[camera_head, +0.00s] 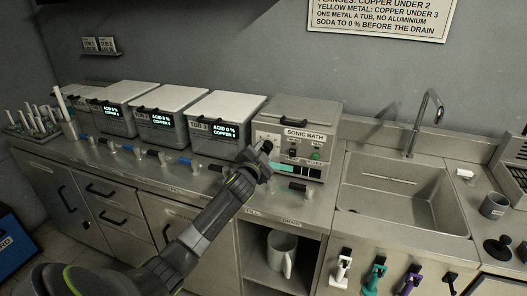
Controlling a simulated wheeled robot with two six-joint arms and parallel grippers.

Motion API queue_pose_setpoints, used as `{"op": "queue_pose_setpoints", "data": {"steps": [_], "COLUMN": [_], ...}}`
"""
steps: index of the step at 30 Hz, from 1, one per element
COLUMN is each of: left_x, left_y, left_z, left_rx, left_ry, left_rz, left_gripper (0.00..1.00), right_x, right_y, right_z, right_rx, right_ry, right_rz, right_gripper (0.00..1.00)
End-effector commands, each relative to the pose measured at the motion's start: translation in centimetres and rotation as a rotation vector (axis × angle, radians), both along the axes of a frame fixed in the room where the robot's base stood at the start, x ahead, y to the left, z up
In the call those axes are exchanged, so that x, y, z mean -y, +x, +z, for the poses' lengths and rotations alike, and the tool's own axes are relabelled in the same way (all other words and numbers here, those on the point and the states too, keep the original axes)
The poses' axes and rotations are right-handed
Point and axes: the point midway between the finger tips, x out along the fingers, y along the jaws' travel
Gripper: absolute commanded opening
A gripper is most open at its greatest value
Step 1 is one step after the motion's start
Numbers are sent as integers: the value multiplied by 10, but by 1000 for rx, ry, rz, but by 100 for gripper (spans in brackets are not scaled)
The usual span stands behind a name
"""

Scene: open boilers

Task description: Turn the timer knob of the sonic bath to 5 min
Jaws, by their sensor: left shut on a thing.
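The sonic bath (294,113) is a grey metal box with a black lid handle and a "SONIC BATH" label, standing on the counter left of the sink. Its front shows a small black switch (292,152), a green button (315,155) and a lit teal display (285,168). My left gripper (265,149) is up against the left part of this front, shut at the spot where the timer knob seems to be. The knob and its pointer are hidden behind the fingers, so its setting cannot be read. My right gripper is not in view.
Several lidded tubs (222,105) with "ACID 0 % COPPER" displays stand left of the bath. Valve handles line the counter's front edge. A sink (393,187) with a tap (427,112) is at right.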

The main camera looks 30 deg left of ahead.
Motion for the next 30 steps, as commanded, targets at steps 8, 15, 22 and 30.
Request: {"op": "queue_pose_setpoints", "data": {"steps": [8, 15, 22, 30], "left_x": [0, 0, 0, 4], "left_y": [0, 0, 0, -19], "left_z": [1, 0, 0, -1], "left_rx": [1, 1, 1, 1], "left_ry": [0, -1, -1, 0], "left_rz": [-1, -1, -1, -1], "left_gripper": [10, 55, 55, 55], "right_x": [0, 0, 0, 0], "right_y": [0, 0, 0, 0], "right_z": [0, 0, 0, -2], "right_rx": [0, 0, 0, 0], "right_ry": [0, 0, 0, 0], "right_rz": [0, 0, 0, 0], "right_gripper": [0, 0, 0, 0]}}
